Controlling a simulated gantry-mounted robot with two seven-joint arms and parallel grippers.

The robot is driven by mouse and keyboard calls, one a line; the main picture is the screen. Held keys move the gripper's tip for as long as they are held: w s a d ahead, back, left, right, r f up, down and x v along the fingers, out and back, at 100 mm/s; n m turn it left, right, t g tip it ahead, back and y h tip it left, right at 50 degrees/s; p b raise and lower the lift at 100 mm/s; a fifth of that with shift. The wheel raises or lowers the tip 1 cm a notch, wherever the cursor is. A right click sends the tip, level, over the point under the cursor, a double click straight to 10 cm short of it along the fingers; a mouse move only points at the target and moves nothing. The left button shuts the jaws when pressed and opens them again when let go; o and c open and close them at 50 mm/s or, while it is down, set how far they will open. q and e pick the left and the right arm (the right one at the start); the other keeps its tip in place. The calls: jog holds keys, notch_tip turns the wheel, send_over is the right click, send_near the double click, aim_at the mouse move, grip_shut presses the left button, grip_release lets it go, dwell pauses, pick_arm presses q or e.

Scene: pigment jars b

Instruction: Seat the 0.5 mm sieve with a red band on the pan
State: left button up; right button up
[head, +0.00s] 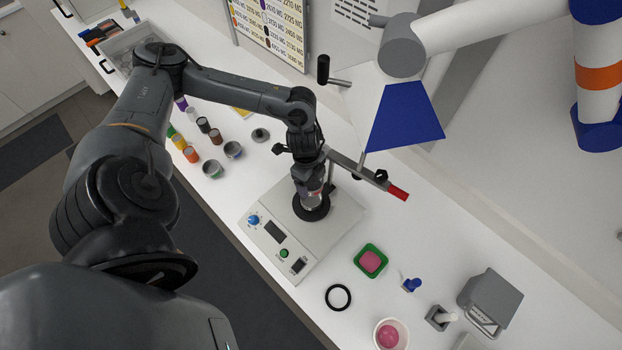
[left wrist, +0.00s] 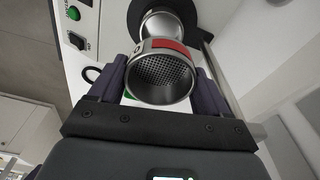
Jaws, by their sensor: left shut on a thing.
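The 0.5 mm sieve (left wrist: 160,80) is a short metal cylinder with a red band and a perforated mesh inside. My left gripper (head: 310,178) is shut on it, with one dark finger on each side in the left wrist view (left wrist: 164,82). A metal pan (left wrist: 162,24) stands just beyond the sieve on a round black plate (head: 312,209) of the shaker (head: 338,222). The sieve is over the pan and looks slightly offset from it in the wrist view. I cannot tell whether they touch. In the head view the gripper hides most of both. My right gripper is not in view.
A clamp arm with a red end (head: 397,193) reaches over the shaker. Several jars, among them an orange one (head: 191,155), stand at left. A green tray (head: 371,261), a black ring (head: 338,297), a white bowl (head: 391,334) and a grey box (head: 490,301) lie to the right.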

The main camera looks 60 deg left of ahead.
aim_at(311, 185)
pick_arm(q)
jog(key=shift+f+b, duration=0.9)
jog(key=shift+f, duration=0.45)
jog(key=shift+f+b, duration=0.85)
jog(key=shift+f, duration=0.65)
jog(key=shift+p, duration=0.35)
jog(key=shift+p, duration=0.35)
jog(key=shift+p, duration=0.3)
jog(key=shift+f+b, duration=0.65)
jog(key=shift+f, duration=0.55)
